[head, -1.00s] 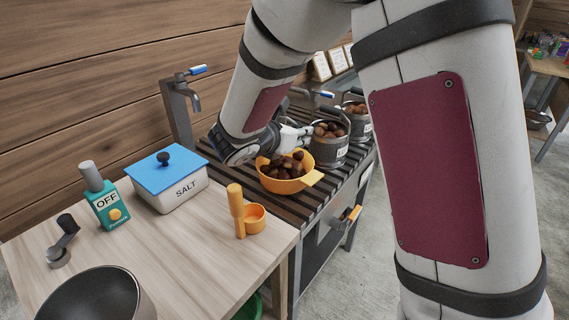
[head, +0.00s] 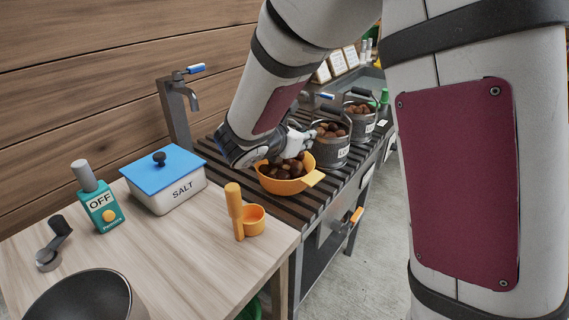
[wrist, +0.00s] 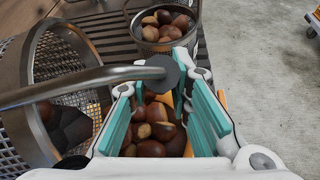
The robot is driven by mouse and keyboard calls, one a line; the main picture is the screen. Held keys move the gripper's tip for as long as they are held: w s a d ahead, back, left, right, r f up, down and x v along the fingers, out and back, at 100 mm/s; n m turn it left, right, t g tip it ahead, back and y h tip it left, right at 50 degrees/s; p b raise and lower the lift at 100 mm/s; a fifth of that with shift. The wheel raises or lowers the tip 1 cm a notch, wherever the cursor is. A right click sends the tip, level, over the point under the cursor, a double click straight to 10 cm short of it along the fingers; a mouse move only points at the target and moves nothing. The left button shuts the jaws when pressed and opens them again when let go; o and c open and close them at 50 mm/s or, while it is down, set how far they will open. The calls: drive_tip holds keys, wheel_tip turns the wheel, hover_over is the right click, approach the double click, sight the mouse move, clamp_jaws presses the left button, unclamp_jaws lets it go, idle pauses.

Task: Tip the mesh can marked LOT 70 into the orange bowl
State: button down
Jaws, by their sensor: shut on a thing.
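In the head view the orange bowl (head: 287,186) stands on the slatted counter with chestnuts in it. My gripper (head: 297,143) is just behind and above the bowl, partly covered by my arm. In the wrist view my gripper (wrist: 165,95) has teal pads, shut at the dark end of a metal handle (wrist: 75,88). The handle joins a mesh can (wrist: 28,100) at the left, tilted, with some dark contents low inside. Chestnuts and a bit of orange bowl show below the fingers. No LOT 70 mark is readable on the held can, which is hidden in the head view.
Two more mesh cans of chestnuts (head: 330,155) (head: 366,127) stand right of the bowl; their labels are unreadable. A tap (head: 185,95) is behind.

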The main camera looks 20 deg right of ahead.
drive_tip(key=shift+s+d+f+m+t+y+b, duration=0.2)
drive_tip(key=shift+f+m+y+b, duration=0.2)
drive_tip(key=shift+b, duration=0.95)
drive_tip(key=shift+s+d+f+m+t+y+b, duration=0.1)
drive_tip(key=shift+d+f+m+t+y+b, duration=0.3)
drive_tip(key=shift+b, duration=0.9)
drive_tip(key=a+r+h+p, duration=0.1)
drive_tip(key=p, duration=0.2)
drive_tip(key=shift+r+n+g, duration=0.15)
drive_tip(key=shift+n+g, duration=0.15)
drive_tip(key=shift+g, duration=0.1)
drive_tip(key=p, duration=0.2)
drive_tip(key=r+n+h+p, duration=0.1)
drive_tip(key=p, duration=0.1)
drive_tip(key=shift+w+a+r+n+g+p, duration=0.1)
drive_tip(key=shift+w+a+n+g+p, duration=0.2)
drive_tip(key=shift+a+g+p, duration=0.1)
drive_tip(key=shift+w, duration=0.1)
